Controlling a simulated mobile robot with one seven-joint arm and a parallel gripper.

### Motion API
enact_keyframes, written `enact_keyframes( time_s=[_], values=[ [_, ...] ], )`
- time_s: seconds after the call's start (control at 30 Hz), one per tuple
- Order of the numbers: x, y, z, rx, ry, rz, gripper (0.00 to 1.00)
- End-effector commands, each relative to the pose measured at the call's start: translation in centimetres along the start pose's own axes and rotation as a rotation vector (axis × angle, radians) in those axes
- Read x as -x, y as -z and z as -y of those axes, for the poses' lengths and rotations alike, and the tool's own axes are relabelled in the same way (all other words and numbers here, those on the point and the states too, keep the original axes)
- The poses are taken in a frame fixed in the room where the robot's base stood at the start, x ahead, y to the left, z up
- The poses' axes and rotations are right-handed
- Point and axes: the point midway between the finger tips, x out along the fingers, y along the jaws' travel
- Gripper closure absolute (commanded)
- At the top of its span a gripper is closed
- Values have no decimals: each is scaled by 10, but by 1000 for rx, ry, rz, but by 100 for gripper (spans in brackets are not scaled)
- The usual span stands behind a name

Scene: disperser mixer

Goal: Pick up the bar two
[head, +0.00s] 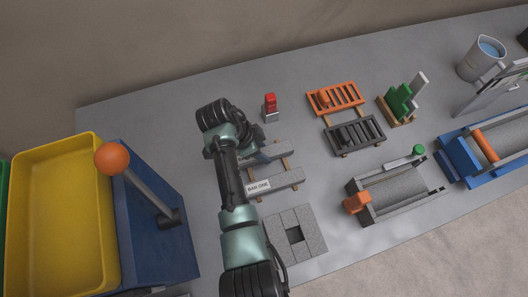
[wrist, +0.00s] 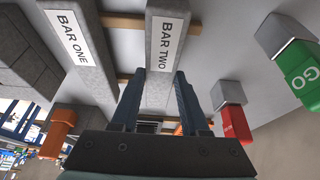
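Bar two (head: 281,149) is a long grey bar on wooden cross slats, partly hidden by my arm in the head view. In the wrist view its "BAR TWO" label (wrist: 168,42) faces me. My gripper (wrist: 160,73) has its dark blue fingers apart, one at each side of bar two. I see no clear grip, and whether the fingers touch the bar is hard to tell. In the head view my gripper (head: 263,154) is low over the bar and mostly hidden. Bar one (head: 287,179) lies parallel and apart on the same slats.
A red block on a grey base (head: 270,104) stands behind the bars. Orange (head: 337,98) and black (head: 354,135) racks lie to the right. A grey block with a square hole (head: 311,240) lies in front. A yellow bin (head: 60,220) and an orange-knobbed lever (head: 112,158) stand left.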

Motion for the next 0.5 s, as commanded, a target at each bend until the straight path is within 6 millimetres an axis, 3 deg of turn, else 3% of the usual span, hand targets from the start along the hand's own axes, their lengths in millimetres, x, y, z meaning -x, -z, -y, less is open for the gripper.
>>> enact_keyframes(
  time_s=[0.03,0.17,0.5],
  values=[
    [0,0,0,0,0,0,79],
    [0,0,0,0,0,0,100],
    [1,1,1,-1,2,-1,100]
  ],
)
